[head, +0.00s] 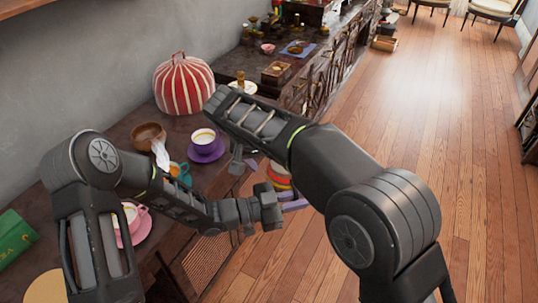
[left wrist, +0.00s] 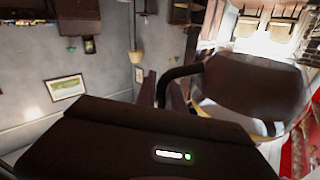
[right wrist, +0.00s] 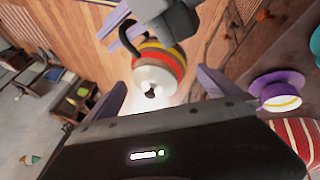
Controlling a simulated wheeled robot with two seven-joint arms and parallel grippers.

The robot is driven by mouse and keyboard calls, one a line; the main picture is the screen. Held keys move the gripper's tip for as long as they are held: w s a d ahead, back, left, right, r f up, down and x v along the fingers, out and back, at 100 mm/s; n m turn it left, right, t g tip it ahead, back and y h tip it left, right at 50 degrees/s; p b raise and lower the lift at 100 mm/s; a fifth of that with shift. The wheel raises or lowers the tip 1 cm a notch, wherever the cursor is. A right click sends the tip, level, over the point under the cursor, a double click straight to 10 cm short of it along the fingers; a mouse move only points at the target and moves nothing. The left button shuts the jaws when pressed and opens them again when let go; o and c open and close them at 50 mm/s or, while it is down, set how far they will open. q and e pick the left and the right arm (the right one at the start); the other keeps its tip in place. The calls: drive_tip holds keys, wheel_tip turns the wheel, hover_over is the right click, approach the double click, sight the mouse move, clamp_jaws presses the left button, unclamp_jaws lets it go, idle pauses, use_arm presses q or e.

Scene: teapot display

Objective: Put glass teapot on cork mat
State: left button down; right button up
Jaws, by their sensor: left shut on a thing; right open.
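The teapot (head: 277,180) has red and yellow bands and hangs off the front of the cabinet, partly hidden by my arms. The right wrist view shows its pale top (right wrist: 157,78) and black handle. In the left wrist view it is a dark, translucent body (left wrist: 255,88). My left gripper (head: 290,200) is shut on its handle. My right gripper (head: 249,160) is open and empty beside the teapot; its purple fingers stand either side of the teapot in the right wrist view, apart from it as far as I can see. A tan round mat (head: 45,288), probably the cork mat, is cut off at lower left.
A pink cup on a saucer (head: 143,228), a teal cup (head: 184,172), a purple saucer (head: 208,156) with a cup, a wooden bowl (head: 148,134), a green box (head: 15,236) and a striped dome (head: 183,84) crowd the cabinet top. The floor at right is clear.

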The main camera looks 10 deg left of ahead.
use_arm(q)
drive_tip(key=shift+r, duration=0.1)
use_arm(e)
drive_tip(key=x, duration=0.7)
drive_tip(key=shift+w+d+f, duration=0.15)
drive_tip(key=shift+w+f, duration=0.05)
drive_tip(key=shift+f, duration=0.15)
drive_tip(key=c, duration=1.7)
use_arm(q)
drive_tip(key=c, duration=1.8)
unclamp_jaws()
use_arm(e)
drive_tip(key=shift+r, duration=0.2)
use_arm(q)
drive_tip(key=o, duration=0.5)
drive_tip(key=shift+w, duration=0.1)
drive_tip(key=shift+c, duration=0.2)
use_arm(e)
drive_tip(key=shift+f, duration=0.15)
use_arm(q)
drive_tip(key=shift+a, duration=0.1)
